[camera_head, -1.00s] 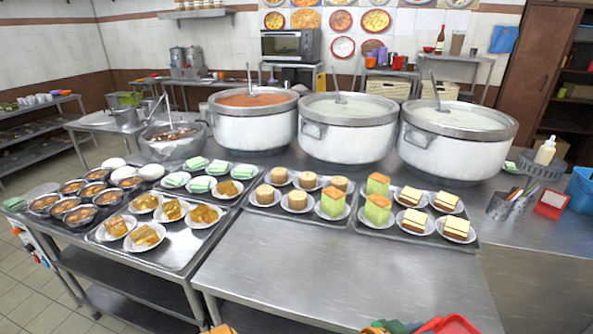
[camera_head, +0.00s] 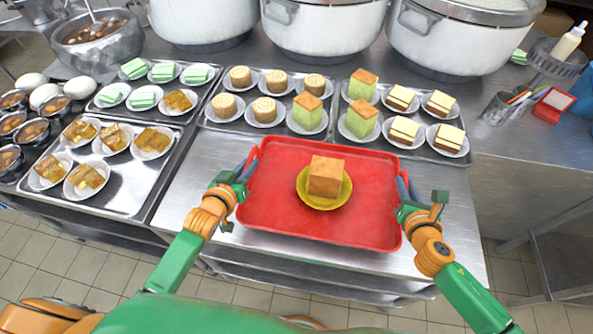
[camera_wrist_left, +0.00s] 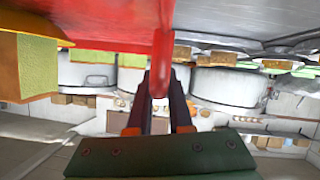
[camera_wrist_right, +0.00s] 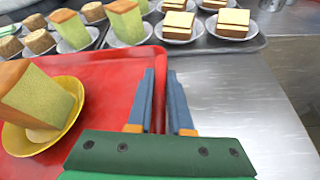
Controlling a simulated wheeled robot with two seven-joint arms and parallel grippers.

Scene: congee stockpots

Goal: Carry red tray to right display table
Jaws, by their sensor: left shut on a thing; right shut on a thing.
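The red tray (camera_head: 280,225) is level in front of my body, over the front part of the steel table. A yellow plate (camera_head: 322,203) with a square brown-topped cake (camera_head: 326,176) sits on it, a little right of the middle. My left gripper (camera_head: 243,172) is shut on the tray's left rim, which also shows in the left wrist view (camera_wrist_left: 162,62). My right gripper (camera_head: 403,187) is shut on the tray's right rim; the right wrist view shows the fingers (camera_wrist_right: 160,95) on both sides of it. Whether the tray touches the table cannot be told. No right display table is identifiable.
Steel trays with plated cakes (camera_head: 265,108) stand just behind the red tray. Large white pots (camera_head: 325,35) stand behind them. A cutlery holder (camera_head: 500,108) and a red-framed stand (camera_head: 552,105) are at right. Bare steel (camera_head: 196,170) shows left of the red tray.

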